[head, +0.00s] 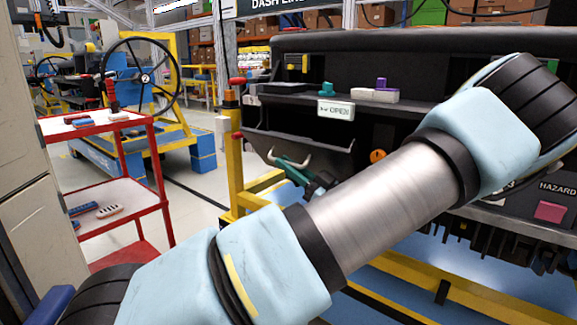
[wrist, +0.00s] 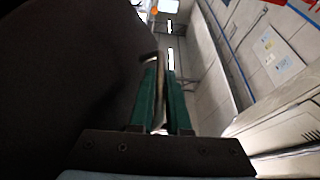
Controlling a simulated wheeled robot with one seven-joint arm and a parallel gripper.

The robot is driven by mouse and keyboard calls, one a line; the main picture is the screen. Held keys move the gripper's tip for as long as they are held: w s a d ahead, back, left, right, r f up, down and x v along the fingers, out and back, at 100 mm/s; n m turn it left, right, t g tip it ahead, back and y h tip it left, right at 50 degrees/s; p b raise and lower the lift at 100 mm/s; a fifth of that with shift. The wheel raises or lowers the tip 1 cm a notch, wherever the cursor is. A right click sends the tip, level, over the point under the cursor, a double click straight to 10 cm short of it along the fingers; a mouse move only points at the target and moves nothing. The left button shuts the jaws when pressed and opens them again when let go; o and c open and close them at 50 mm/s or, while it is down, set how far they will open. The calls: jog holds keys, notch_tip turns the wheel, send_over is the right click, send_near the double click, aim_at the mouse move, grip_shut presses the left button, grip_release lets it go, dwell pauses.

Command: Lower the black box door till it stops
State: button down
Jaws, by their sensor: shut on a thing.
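The black box door (head: 318,142) hangs partly open below the dashboard's shelf, tilted outward. A pale curved handle (head: 303,158) is on its face. My gripper (head: 288,166) has green fingers at the handle, low on the door; my arm covers the area to the right. In the wrist view my gripper (wrist: 163,72) is shut on the handle (wrist: 157,88), a thin bar showing between the fingers. The dark door face (wrist: 75,75) fills the left of that view.
An OPEN sign (head: 336,110) and small coloured parts sit on the dashboard (head: 370,48) above the door. A yellow post (head: 233,150) stands just left of it. A red cart (head: 118,188) stands further left, with open floor between.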

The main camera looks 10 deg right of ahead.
jog(key=shift+s+a+f+n+g+y+b, duration=0.1)
jog(key=shift+s+f+n+g+y+b, duration=0.05)
jog(key=shift+f+n+b, duration=0.3)
jog(key=shift+s+a+f+n+g+y+b, duration=0.15)
jog(key=shift+f+n+b, duration=0.1)
jog(key=shift+n+b, duration=0.25)
jog(key=c, duration=0.9)
grip_release()
jog(key=v, duration=1.1)
jog(key=shift+w, duration=0.1)
